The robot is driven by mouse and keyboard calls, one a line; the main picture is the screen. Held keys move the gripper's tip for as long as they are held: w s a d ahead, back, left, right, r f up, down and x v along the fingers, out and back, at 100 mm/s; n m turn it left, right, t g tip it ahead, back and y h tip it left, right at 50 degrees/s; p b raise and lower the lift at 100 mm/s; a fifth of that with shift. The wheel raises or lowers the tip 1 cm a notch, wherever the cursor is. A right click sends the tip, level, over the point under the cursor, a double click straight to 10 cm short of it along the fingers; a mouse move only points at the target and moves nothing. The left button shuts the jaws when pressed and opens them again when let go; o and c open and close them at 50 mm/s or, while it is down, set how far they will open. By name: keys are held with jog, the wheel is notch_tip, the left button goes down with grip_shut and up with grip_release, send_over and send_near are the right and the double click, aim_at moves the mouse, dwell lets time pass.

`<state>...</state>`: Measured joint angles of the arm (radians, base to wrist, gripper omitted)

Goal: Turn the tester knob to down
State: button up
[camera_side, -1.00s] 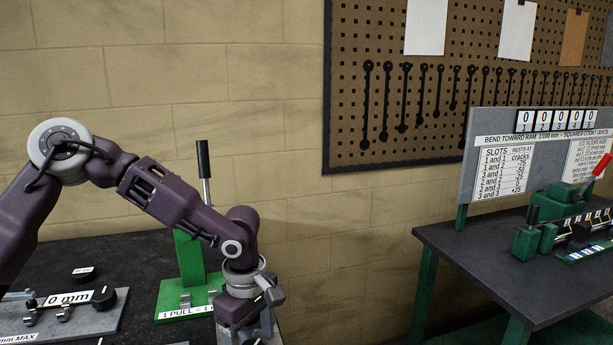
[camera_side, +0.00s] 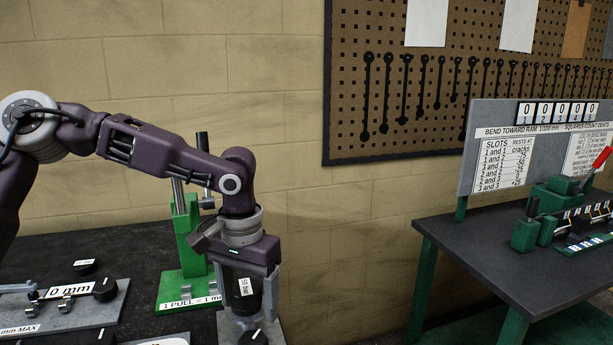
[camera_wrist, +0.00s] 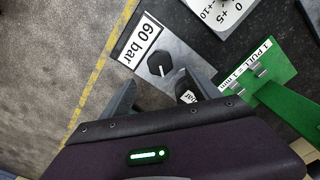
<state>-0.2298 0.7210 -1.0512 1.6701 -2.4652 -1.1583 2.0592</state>
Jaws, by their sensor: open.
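The tester knob is black with a white pointer, on a grey plate (camera_wrist: 190,57) beside a "60 bar" label. The knob (camera_wrist: 160,66) shows ahead of my fingers in the wrist view; it also shows at the bottom edge of the side view (camera_side: 253,337). A black cylinder (camera_side: 244,300) with a "bar" label stands by my gripper in the side view; part of it shows beside the right finger in the wrist view (camera_wrist: 187,97). My gripper (camera_wrist: 163,80) is open, with its fingers on either side of the knob in the picture. I cannot tell whether they touch it.
A green jack base (camera_side: 180,290) with an upright lever stands left of my gripper, marked "1 PULL". A grey fixture (camera_side: 75,310) with a "0 mm" label is further left. A second table (camera_side: 480,265) with a green bender is at the right. Bare floor (camera_wrist: 50,60) lies left of the plate.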

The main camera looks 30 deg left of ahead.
notch_tip(320, 180, up, 9)
send_over(252, 340)
jog(key=w, duration=0.1)
jog(key=w+d+r+t, duration=0.1)
jog(key=w+r+t, duration=0.3)
jog(key=w, duration=0.4)
jog(key=w+d+r+t+h, duration=0.1)
jog(key=w+r+t, duration=0.4)
jog(key=w, duration=0.4)
jog(key=shift+r, duration=0.6)
jog(key=shift+s+f, duration=0.1)
jog(key=s+d+f+n+g+y, duration=0.2)
jog(key=s+d+f+n+g, duration=0.15)
jog(key=s+f, duration=1.05)
jog(key=s+a+f+n+g+y, duration=0.2)
jog(key=s+a+f+n, duration=0.15)
jog(key=s+f, duration=0.35)
jog(key=shift+m, duration=0.4)
jog(key=x, duration=0.7)
jog(key=shift+w+d+f, duration=0.1)
jog(key=shift+w+f, duration=0.05)
jog(key=shift+w, duration=0.2)
